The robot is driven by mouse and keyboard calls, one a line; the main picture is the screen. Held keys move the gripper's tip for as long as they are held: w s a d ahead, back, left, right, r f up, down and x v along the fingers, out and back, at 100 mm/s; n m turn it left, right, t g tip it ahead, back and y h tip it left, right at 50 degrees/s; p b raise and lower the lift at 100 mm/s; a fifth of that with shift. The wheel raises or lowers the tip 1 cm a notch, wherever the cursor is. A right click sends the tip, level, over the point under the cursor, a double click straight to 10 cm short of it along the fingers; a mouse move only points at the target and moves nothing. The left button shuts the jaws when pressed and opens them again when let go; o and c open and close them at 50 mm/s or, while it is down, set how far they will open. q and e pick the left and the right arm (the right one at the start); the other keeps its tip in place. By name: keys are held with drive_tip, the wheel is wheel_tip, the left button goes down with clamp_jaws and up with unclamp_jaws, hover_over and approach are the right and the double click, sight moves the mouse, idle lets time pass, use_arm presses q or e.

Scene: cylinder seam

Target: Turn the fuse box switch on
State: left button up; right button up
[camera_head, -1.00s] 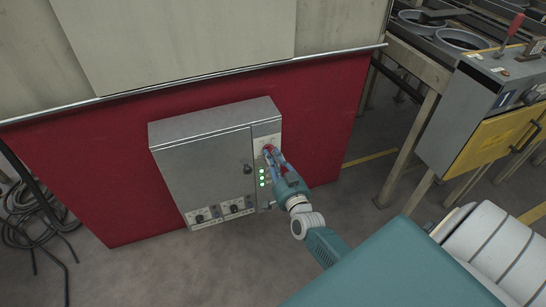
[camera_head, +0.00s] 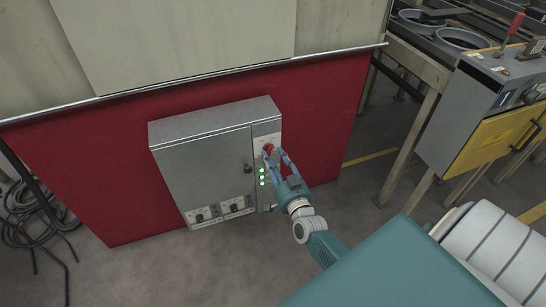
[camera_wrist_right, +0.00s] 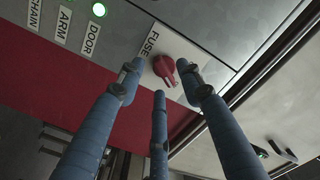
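The grey metal fuse box (camera_head: 205,160) stands against the red wall panel in the head view. The red rotary switch (camera_head: 268,149) is at the top of its right-hand strip. In the right wrist view the red switch (camera_wrist_right: 166,70) sits on a white plate marked FUSE. My right gripper (camera_head: 274,154) is at the switch; in the wrist view its blue fingers (camera_wrist_right: 160,85) are spread around the knob with gaps showing, so it is open. Whether any fingertip touches the plate I cannot tell. My left gripper is not in view.
Lit green lamps (camera_head: 262,177) run down the strip below the switch; one lamp (camera_wrist_right: 99,10) shows near the DOOR label. Black knobs (camera_head: 237,207) are along the box's bottom. Black cables (camera_head: 40,225) lie at left. A yellow-fronted grey cabinet (camera_head: 490,140) stands at right.

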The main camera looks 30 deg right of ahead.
drive_tip(key=v, duration=1)
drive_tip(key=shift+s, duration=0.3)
drive_tip(key=shift+a, duration=0.15)
